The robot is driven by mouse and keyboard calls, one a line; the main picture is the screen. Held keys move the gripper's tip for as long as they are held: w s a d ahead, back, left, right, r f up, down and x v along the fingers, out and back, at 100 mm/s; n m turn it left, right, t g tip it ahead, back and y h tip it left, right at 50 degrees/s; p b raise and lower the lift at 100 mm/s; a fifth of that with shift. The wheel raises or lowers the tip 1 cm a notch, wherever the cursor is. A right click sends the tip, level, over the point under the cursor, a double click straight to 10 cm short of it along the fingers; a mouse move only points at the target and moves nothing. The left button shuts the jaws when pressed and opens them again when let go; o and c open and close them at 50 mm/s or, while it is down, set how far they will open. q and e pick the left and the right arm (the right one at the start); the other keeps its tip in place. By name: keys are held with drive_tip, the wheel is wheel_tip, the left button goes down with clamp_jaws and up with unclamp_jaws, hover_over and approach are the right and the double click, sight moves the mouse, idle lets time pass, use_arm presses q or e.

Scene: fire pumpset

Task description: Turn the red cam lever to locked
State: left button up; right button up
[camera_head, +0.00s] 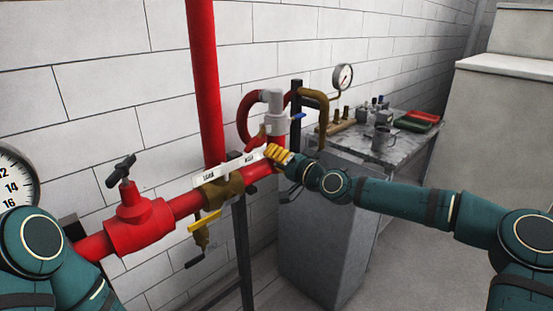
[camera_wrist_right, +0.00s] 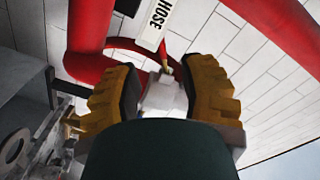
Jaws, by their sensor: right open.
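The red cam lever (camera_head: 257,138) shows in the head view as a small red piece beside the grey coupling (camera_head: 274,122) on the red pipe. My right gripper (camera_head: 274,153), with yellow fingers, is just below and to the right of it. In the right wrist view the open fingers (camera_wrist_right: 165,95) stand either side of the pale grey coupling. A thin red piece (camera_wrist_right: 163,55), likely the lever, shows beyond them, under the HOSE label. I cannot tell whether a finger touches it. My left arm shows at the lower left, but its gripper is out of frame.
White labels (camera_head: 227,171) and a brass valve with a yellow handle (camera_head: 204,222) sit left of the gripper. A red valve (camera_head: 139,222) is further left. A blue handle (camera_head: 298,117) and brown pipe (camera_head: 320,100) stand close right. A grey bench (camera_head: 365,152) is behind.

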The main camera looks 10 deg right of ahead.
drive_tip(key=shift+a, duration=0.2)
drive_tip(key=c, duration=0.6)
drive_tip(key=a+n, duration=0.2)
drive_tip(key=s+a+n+g+p, duration=0.1)
drive_tip(key=a+n, duration=0.1)
drive_tip(key=n, duration=0.1)
drive_tip(key=a+n+g+h, duration=0.1)
drive_tip(key=a+n, duration=0.1)
drive_tip(key=n, duration=0.1)
drive_tip(key=shift+s+a+f, duration=0.15)
drive_tip(key=shift+a+f, duration=0.05)
drive_tip(key=shift+f, duration=0.1)
clamp_jaws()
wheel_tip(320, 180, up, 7)
drive_tip(key=n+t+h+p, duration=0.1)
drive_tip(key=n+h, duration=0.1)
drive_tip(key=n, duration=0.7)
hover_over(250, 149)
drive_tip(key=s+a, duration=0.2)
drive_tip(key=shift+w+d+f, duration=0.35)
drive_tip(key=shift+f, duration=0.2)
drive_tip(key=shift+w+d+f, duration=0.3)
drive_tip(key=shift+d+f, duration=0.05)
drive_tip(key=shift+f, duration=0.25)
drive_tip(key=shift+w+d+f, duration=0.35)
drive_tip(key=shift+f, duration=0.2)
